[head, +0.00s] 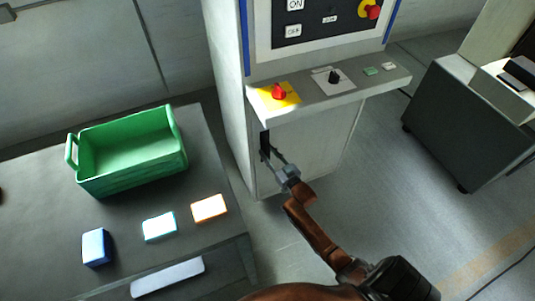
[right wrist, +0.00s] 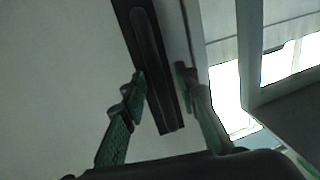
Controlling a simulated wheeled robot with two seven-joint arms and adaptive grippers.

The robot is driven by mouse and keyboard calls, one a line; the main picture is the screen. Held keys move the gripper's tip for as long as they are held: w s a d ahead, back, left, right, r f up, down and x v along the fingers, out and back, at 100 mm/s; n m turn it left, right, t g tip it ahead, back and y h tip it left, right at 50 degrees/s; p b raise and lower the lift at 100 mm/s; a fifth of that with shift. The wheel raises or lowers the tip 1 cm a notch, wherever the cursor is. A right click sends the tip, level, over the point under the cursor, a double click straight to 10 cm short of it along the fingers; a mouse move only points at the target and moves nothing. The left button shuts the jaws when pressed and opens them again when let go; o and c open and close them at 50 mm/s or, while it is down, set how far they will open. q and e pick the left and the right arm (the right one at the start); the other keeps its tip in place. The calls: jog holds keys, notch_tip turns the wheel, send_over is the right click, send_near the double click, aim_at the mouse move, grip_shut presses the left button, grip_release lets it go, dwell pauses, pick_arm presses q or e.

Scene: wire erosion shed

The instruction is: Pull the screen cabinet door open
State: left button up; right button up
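The screen cabinet (head: 225,75) stands upright in the head view, with a pale lower door (head: 312,140) below its control shelf. The door looks shut. A dark upright handle (head: 265,144) is at the door's left side; in the right wrist view the handle (right wrist: 152,65) is a long black bar. My right gripper (head: 272,154) is at the handle. In the right wrist view its two green-padded fingers (right wrist: 162,80) stand on either side of the bar, apart, with a narrow gap at the right finger. Contact at the left finger is unclear. My left gripper is out of view.
A dark table (head: 50,230) at left holds a green crate (head: 125,180) and several small blocks. The control shelf (head: 350,88) with a red knob (head: 279,92) juts out above the handle. A grey cart (head: 470,125) stands at right. Floor before the door is clear.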

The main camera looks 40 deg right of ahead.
jog(key=shift+c, duration=0.5)
grip_shut()
